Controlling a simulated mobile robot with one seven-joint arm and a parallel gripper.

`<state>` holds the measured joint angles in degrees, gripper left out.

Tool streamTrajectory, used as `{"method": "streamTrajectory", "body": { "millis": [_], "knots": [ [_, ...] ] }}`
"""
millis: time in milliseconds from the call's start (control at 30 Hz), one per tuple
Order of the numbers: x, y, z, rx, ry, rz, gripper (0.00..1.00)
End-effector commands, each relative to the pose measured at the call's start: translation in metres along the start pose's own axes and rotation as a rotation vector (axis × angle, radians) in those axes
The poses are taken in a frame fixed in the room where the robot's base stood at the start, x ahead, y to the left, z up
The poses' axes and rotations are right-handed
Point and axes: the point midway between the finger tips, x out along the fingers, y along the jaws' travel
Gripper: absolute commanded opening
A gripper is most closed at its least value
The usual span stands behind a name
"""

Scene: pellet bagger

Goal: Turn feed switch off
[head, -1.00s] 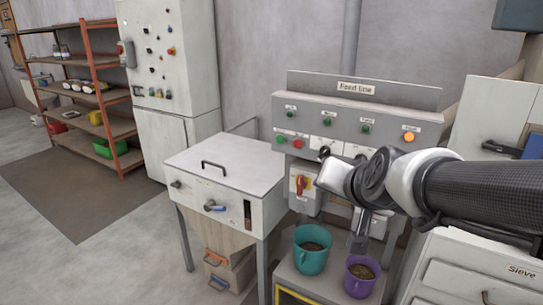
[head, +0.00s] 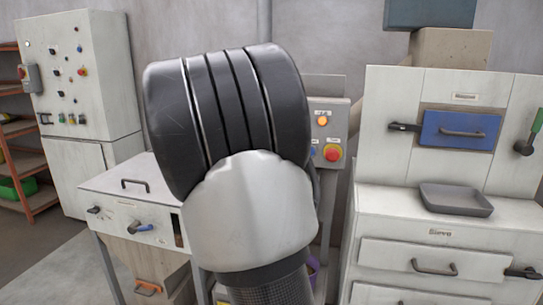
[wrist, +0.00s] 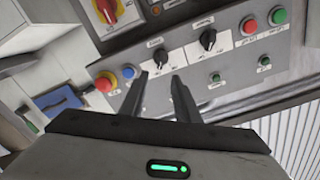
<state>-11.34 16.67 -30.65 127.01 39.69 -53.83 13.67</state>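The grey feed line panel (head: 340,122) is mostly hidden behind my arm in the head view. In the wrist view the panel (wrist: 235,65) appears upside down. It carries two black rotary switches on white plates, one nearer my fingers (wrist: 160,58) and one to its right (wrist: 208,39). Their labels are too small to read, so I cannot tell which is the feed switch. My gripper (wrist: 160,77) is open and empty, its fingertips either side of the nearer switch's plate, with that knob just beyond them. I cannot tell whether they touch the panel.
A red mushroom button (wrist: 104,82) and a blue button (wrist: 128,73) are left of my fingers. Red (wrist: 249,25) and green (wrist: 279,16) buttons are farther right. A red rotary handle (wrist: 106,9) is at the top. The sieve cabinet (head: 400,215) stands right of the panel.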

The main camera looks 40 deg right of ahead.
Motion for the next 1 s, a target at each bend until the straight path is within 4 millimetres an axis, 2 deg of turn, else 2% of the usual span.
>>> {"method": "streamTrajectory", "body": {
  "millis": [33, 300, 500, 700, 933, 967, 1000],
  "knots": [
    [0.013, 0.001, 0.001, -0.002, 0.002, 0.002, 0.29],
    [0.070, 0.000, 0.000, -0.002, 0.001, 0.000, 0.29],
    [0.099, 0.000, 0.000, -0.001, -0.001, 0.000, 0.29],
    [0.110, -0.001, 0.001, 0.000, -0.002, -0.001, 0.29],
    [0.110, -0.001, 0.001, 0.000, -0.002, -0.001, 0.29],
    [0.110, -0.001, 0.001, 0.000, -0.002, -0.001, 0.27],
    [0.110, -0.001, 0.001, 0.000, -0.002, -0.001, 0.20]
  ]
}}
